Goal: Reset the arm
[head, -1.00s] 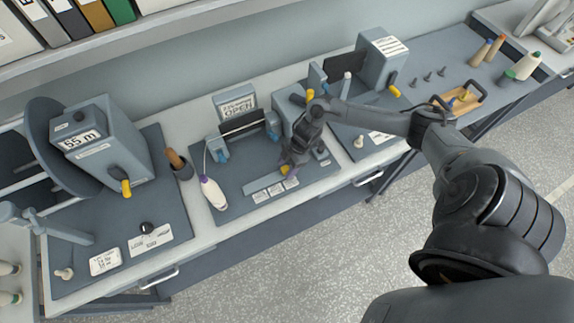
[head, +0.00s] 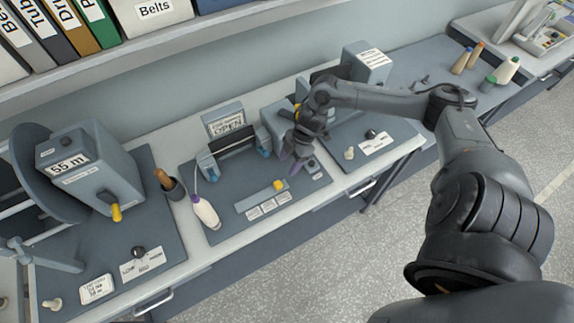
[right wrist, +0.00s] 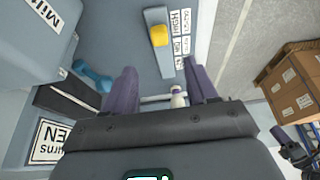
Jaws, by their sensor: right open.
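My right gripper (head: 291,158) is open and empty above the right part of the middle station's mat. Its two purple-grey fingers show apart in the right wrist view (right wrist: 163,90). A yellow knob (head: 278,186) sits on a grey bar on that mat, left of and below the gripper in the head view. The knob (right wrist: 158,35) also shows ahead of the fingers in the right wrist view, apart from them. My right arm (head: 465,150) reaches in from the right.
A box with an OPEN sign (head: 225,121) stands behind the mat. A grey machine reading 55 m (head: 90,167) is further left. A shelf with binders (head: 60,22) hangs above.

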